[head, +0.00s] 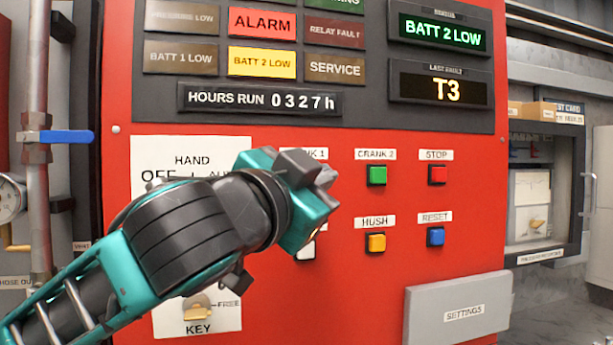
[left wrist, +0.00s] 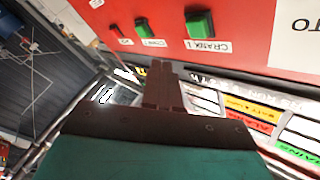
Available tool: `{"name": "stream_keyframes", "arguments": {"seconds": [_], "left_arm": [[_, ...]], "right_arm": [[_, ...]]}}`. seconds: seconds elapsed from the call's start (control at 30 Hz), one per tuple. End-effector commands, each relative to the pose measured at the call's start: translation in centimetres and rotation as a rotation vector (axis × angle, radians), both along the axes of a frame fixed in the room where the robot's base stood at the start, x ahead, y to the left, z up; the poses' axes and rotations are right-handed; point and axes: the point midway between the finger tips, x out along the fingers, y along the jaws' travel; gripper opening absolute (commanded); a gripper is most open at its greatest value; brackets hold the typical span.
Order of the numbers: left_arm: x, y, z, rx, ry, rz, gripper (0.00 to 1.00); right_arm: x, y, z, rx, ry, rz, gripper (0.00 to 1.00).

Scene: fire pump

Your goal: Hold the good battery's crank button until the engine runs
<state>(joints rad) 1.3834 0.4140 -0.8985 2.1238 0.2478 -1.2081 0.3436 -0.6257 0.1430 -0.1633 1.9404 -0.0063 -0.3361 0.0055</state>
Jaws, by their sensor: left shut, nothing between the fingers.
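The red pump panel (head: 450,265) fills the middle of the head view. The crank 1 button is hidden there behind my left gripper (head: 312,172); only the end of its label shows. In the left wrist view the green crank 1 button (left wrist: 199,22) shows, with the green crank 2 button (left wrist: 142,25) beside it. The crank 2 button also shows uncovered in the head view (head: 376,175). My left gripper is shut and empty; its fingers (left wrist: 163,80) appear apart from both buttons. The yellow BATT 2 LOW lamp (head: 262,63) is lit, and the status display (head: 442,32) reads BATT 2 LOW.
The ALARM lamp (head: 262,23) is lit red. The red stop button (head: 437,174), amber hush button (head: 376,242) and blue reset button (head: 436,236) are close by. A grey settings cover (head: 458,307) juts out below. A pipe with a blue lever (head: 67,136) stands left.

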Motion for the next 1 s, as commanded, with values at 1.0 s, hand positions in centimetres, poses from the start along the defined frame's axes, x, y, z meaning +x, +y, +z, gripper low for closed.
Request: {"name": "stream_keyframes", "arguments": {"seconds": [1.0], "left_arm": [[3.9,1.3,0.0,-0.001,0.000,-0.001,0.00]], "right_arm": [[0.0,0.0,0.7,-0.001,0.000,-0.001,0.89]]}}
